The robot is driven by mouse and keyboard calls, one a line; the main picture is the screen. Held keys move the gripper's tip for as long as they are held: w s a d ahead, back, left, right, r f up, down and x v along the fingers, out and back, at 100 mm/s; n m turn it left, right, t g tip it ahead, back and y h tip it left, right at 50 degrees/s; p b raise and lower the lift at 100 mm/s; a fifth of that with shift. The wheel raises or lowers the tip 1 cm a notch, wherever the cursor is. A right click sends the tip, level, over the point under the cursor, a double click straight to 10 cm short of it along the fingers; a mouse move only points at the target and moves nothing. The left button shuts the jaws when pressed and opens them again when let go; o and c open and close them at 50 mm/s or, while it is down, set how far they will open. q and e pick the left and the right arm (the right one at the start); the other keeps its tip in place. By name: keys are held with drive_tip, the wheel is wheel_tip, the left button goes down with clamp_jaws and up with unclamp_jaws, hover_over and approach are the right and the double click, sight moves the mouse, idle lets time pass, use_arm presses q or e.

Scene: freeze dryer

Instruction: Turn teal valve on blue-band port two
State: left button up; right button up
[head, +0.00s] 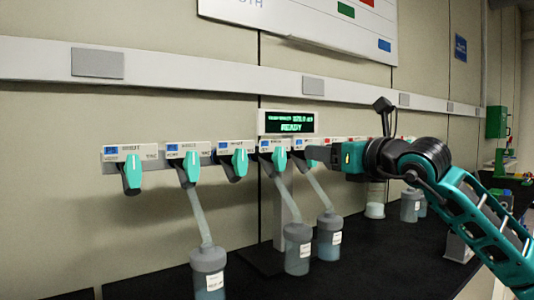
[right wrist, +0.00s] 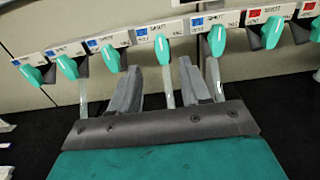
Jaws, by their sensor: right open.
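The blue-band ports form the left part of a wall row, each with a teal valve handle. The second teal valve from the left (head: 191,166) hangs down at its port, with a tube running below it to a flask (head: 208,272). It also shows in the right wrist view (right wrist: 67,67). Port numbers are too small to read. My right gripper (head: 314,154) is open and empty, well right of that valve. In the right wrist view its fingers (right wrist: 162,70) spread either side of the fourth valve's tube, below the valve (right wrist: 162,48). My left gripper is not in view.
Other blue-band valves stand close by, including the first (head: 132,172) and third (head: 239,162). A display (head: 290,123) reads READY. Red-band ports (right wrist: 267,15) continue to the right.

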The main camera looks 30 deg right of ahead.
sight(283, 148)
use_arm(q)
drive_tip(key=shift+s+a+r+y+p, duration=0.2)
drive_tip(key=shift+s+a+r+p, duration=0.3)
drive_tip(key=shift+p, duration=0.8)
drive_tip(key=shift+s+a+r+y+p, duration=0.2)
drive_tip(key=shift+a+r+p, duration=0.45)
drive_tip(key=shift+p, duration=0.65)
use_arm(e)
drive_tip(key=shift+w+a, duration=0.15)
drive_tip(key=shift+w, duration=1.95)
drive_tip(key=shift+w+a, duration=0.2)
drive_tip(key=shift+w, duration=1.85)
drive_tip(key=shift+w+a, duration=0.15)
drive_tip(key=shift+w, duration=1.95)
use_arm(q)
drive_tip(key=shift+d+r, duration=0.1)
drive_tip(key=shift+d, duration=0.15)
use_arm(e)
drive_tip(key=shift+c, duration=0.3)
drive_tip(key=c, duration=0.6)
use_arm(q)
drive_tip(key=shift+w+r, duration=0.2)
use_arm(e)
clamp_jaws()
